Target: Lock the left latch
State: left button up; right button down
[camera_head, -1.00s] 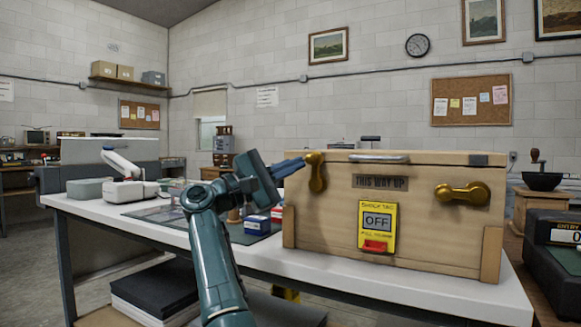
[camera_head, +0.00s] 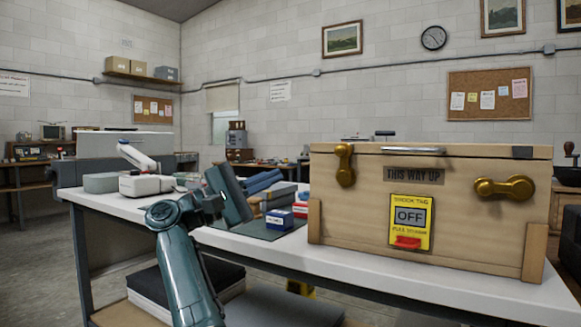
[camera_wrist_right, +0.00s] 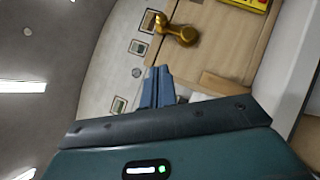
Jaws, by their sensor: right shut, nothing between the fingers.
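A wooden crate (camera_head: 460,232) stands on the white workbench. Its left latch (camera_head: 344,165), a brass-coloured handle, stands about upright at the front's upper left corner. It also shows in the right wrist view (camera_wrist_right: 182,36). The right latch (camera_head: 505,188) lies roughly level. My right gripper (camera_head: 279,175) is shut and empty, left of the crate, with a clear gap in the picture between its blue fingers and the left latch. Its fingers also show in the right wrist view (camera_wrist_right: 158,70). My left gripper is not in view.
Small blue and red boxes lie on a dark mat left of the crate. A white device (camera_head: 140,184) stands farther left on the bench (camera_head: 380,265).

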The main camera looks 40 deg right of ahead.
jog(key=shift+v, duration=1.35)
jog(key=shift+r, duration=0.1)
